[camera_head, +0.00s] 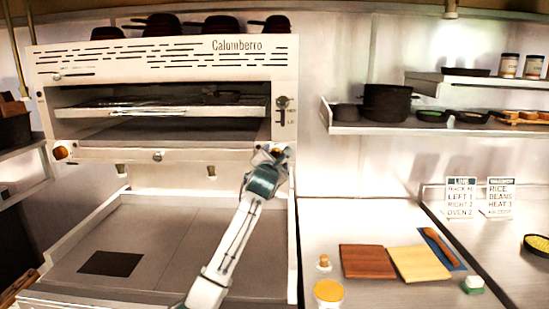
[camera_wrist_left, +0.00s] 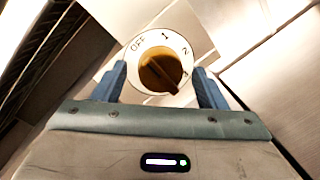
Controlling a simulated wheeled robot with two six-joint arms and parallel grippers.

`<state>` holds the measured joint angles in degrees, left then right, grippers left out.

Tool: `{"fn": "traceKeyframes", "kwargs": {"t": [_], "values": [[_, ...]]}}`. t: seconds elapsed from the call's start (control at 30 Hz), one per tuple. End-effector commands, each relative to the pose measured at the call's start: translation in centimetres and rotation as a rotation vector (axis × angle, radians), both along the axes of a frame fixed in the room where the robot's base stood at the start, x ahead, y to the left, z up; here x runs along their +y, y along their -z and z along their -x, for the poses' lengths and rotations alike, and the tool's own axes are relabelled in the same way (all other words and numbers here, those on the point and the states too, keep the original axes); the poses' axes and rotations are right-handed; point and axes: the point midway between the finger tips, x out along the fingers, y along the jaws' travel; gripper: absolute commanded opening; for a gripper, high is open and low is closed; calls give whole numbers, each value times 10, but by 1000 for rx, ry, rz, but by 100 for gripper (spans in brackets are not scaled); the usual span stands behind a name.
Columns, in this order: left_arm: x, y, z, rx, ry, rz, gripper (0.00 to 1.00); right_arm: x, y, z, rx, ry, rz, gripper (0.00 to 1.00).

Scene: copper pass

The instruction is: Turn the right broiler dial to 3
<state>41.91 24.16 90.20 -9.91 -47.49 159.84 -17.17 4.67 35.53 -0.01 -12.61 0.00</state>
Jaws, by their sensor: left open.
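The right broiler dial (camera_wrist_left: 161,71) is a gold-brown knob on a round white plate. In the left wrist view the plate reads OFF, 1 and 2, with a partly hidden mark after the 2. The knob's raised bar slants from upper left to lower right; I cannot tell which end points. My left gripper (camera_wrist_left: 159,80) is open, with one blue finger on each side of the dial; contact is unclear. In the head view my left gripper (camera_head: 271,158) is at the broiler's lower right corner and mostly hides this dial.
The white broiler (camera_head: 160,60) has a left dial (camera_head: 60,153) and pans on top. Below is a flat griddle surface (camera_head: 175,235). To the right, a counter holds a brown board (camera_head: 368,262), a yellow board (camera_head: 419,264) and a tub (camera_head: 328,291). Two signs (camera_head: 499,197) stand behind.

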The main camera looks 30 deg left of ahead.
Motion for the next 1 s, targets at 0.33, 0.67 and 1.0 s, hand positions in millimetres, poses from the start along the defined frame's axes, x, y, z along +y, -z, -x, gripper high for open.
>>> {"fn": "traceKeyframes", "kwargs": {"t": [0.33,0.67,1.0], "values": [[0,0,0,0,0,0,24,2,0,0,0,1,-2,56],[0,1,0,18,1,-27,21,3,3,0,0,1,-3,56],[0,1,0,128,-1,-207,21,3,12,0,0,1,-3,56]]}}
